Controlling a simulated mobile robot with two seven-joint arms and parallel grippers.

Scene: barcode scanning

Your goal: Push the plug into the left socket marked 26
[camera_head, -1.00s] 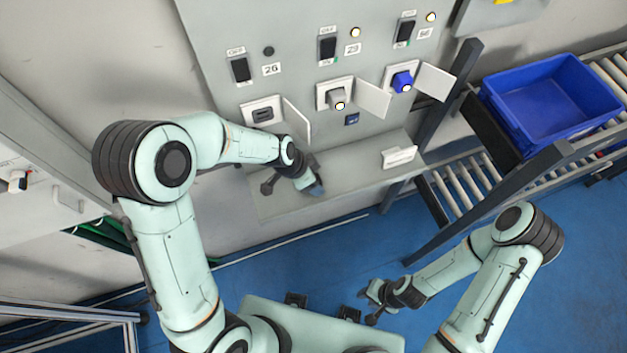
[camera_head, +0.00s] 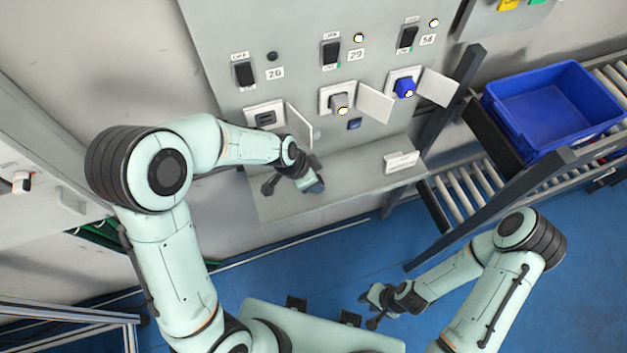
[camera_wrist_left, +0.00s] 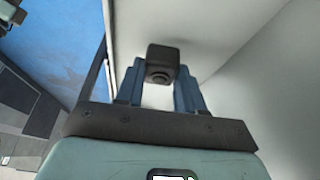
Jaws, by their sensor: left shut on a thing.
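The left socket (camera_head: 265,118), under the label 26 (camera_head: 275,72), is a white-framed dark inlet on the grey panel. Its lid (camera_head: 299,126) stands open to the right, and no plug is in it. My left gripper (camera_head: 318,184) is below and right of this socket, over the grey ledge. In the left wrist view, its blue fingers are on either side of a dark, blocky plug (camera_wrist_left: 160,64) with a round end. The plug cannot be made out clearly in the head view. My right gripper (camera_head: 368,307) is open and empty over the blue floor.
The middle socket holds a grey plug (camera_head: 338,103), and the right one a blue plug (camera_head: 404,88); both lids are open. A small white block (camera_head: 401,161) lies on the ledge (camera_head: 345,177). A blue crate (camera_head: 550,105) stands on the roller conveyor at right.

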